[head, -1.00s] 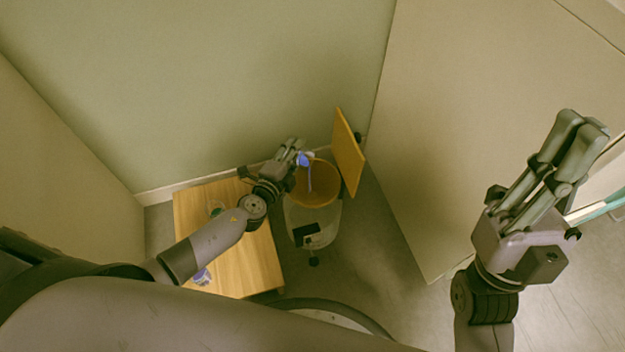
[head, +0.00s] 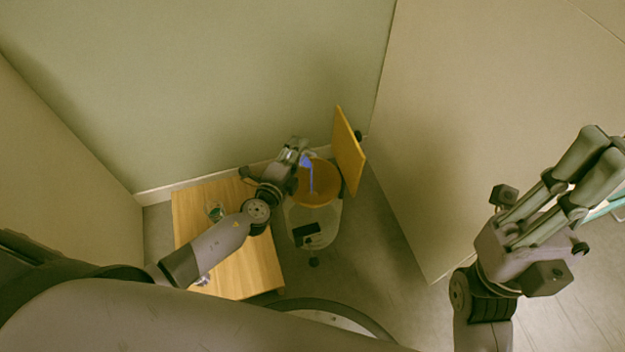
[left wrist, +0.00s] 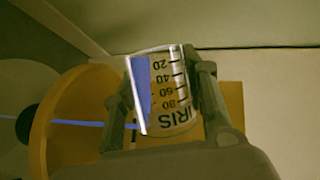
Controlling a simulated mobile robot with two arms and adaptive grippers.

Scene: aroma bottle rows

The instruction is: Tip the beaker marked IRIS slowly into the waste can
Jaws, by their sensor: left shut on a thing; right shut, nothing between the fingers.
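My left gripper (head: 300,150) is shut on the clear beaker (left wrist: 168,108) marked IRIS, which has a printed scale. My right gripper (head: 604,152) is shut and empty, at the far right, well away from the can.
A low wooden table (head: 250,272) is left of the can. A small glass vessel (head: 215,212) stands on it, and another item (head: 203,281) is partly hidden by my left arm. Walls close in behind.

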